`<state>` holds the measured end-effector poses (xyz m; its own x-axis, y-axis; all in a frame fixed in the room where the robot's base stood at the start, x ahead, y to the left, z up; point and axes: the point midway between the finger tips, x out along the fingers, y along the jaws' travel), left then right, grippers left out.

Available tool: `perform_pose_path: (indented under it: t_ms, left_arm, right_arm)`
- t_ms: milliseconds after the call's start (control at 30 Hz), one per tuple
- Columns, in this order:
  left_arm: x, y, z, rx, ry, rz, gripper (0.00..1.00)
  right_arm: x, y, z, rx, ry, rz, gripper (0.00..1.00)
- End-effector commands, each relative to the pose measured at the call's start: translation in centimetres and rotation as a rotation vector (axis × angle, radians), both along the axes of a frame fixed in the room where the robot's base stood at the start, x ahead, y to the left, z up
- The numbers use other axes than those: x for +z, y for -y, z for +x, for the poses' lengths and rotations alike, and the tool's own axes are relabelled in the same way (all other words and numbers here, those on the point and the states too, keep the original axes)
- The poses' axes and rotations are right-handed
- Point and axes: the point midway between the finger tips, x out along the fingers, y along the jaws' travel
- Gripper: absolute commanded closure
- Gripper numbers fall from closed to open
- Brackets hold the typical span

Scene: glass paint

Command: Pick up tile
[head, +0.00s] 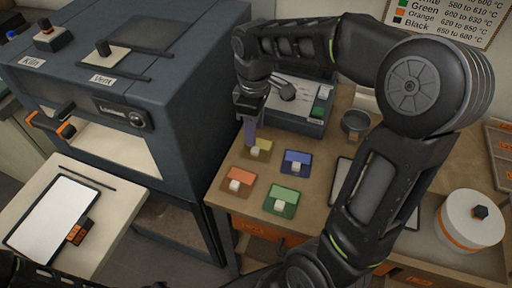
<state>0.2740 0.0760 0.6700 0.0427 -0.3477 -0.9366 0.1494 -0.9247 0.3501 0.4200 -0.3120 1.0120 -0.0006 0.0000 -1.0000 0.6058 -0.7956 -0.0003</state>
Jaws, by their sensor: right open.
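Small colored tiles, each with a pale block on it, lie on the wooden bench: a yellow tile (265,145), a blue tile (297,158), an orange tile (238,173) and a green tile (289,194). My right gripper (249,142) points down over the yellow tile, its purplish fingers covering part of it. It is open; whether the fingers touch the tile or its block cannot be told. My left gripper is not in view; only dark arm parts show along the bottom edge.
A dark kiln (170,75) with an open front stands left of the bench. A pale shelf (115,205) holds a white plate (55,215). A grey device (290,120), a small cup (355,122) and a round white container (470,215) stand on the bench. My right arm hides the bench's middle.

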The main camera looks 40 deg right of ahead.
Motion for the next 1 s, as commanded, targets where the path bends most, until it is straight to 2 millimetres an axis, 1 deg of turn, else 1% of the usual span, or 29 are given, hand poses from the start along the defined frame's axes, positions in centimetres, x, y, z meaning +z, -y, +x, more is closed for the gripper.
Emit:
perform_pose_path:
  t_ms: [100, 200, 467, 567, 667, 767, 833, 900, 1000]
  left_arm:
    - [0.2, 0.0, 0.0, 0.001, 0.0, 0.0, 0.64]
    - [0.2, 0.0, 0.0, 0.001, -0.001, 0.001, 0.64]
    - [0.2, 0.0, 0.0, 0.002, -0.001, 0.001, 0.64]
    - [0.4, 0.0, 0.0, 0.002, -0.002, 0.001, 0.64]
    - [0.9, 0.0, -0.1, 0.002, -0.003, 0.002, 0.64]
    - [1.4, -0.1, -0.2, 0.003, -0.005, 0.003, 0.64]
    - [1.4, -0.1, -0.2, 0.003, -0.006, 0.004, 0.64]
    - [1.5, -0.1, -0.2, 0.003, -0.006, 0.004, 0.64]
    - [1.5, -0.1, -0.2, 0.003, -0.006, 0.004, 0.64]
  right_arm:
    - [-1.3, 0.0, -0.1, 0.0, -0.004, 0.001, 0.55]
    - [-2.0, 0.0, -0.1, 0.0, -0.002, 0.001, 0.55]
    - [-2.1, 0.0, 0.0, 0.001, 0.0, 0.0, 0.55]
    - [-2.4, 0.0, -0.1, 0.001, -0.001, 0.0, 0.55]
    - [-3.5, 0.0, -0.2, 0.002, -0.005, 0.0, 0.55]
    - [-5.0, 0.1, -0.2, 0.002, -0.006, 0.0, 0.55]
    - [-6.1, 0.1, -0.2, 0.001, -0.006, 0.001, 0.55]
    - [-6.8, 0.1, -0.2, 0.0, -0.003, 0.0, 0.55]
    - [-7.3, 0.1, -0.1, 0.001, 0.0, 0.0, 0.55]
